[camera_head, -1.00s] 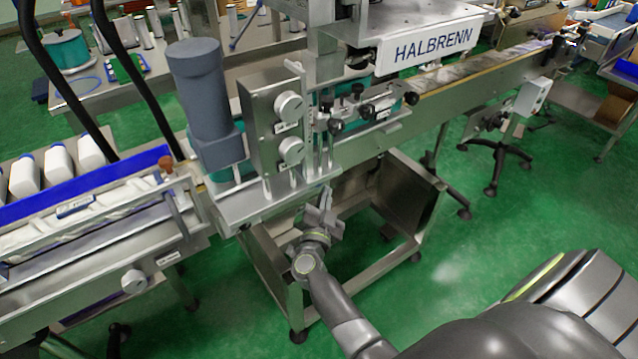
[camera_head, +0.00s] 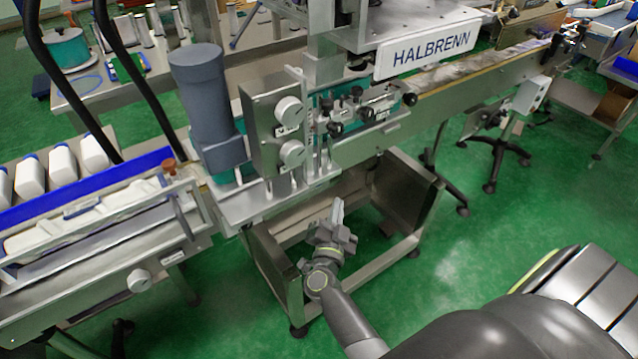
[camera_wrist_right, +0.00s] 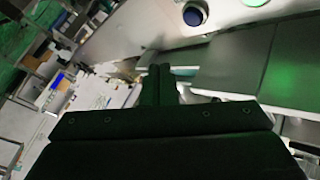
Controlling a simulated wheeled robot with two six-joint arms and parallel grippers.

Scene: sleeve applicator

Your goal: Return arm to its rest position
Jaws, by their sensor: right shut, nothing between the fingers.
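My right gripper (camera_head: 337,213) shows in the head view in front of the machine's lower frame, below the panel with two round dials. It points up and away from me. It holds nothing, and its fingers are together. In the right wrist view the dark gripper fingers (camera_wrist_right: 160,82) stand side by side at the middle. My right arm (camera_head: 347,322) reaches in from the bottom right. The sleeve applicator (camera_head: 255,150) stands behind the gripper. I see a gap between gripper and machine, though its depth is hard to judge. My left gripper is not in view.
The conveyor (camera_head: 100,262) with white bottles (camera_head: 62,165) runs along the left. A grey motor housing (camera_head: 203,95) and a dial panel (camera_head: 275,125) sit above the gripper. A steel lower frame (camera_head: 405,200) stands close behind it. Green floor (camera_head: 470,240) is open to the right.

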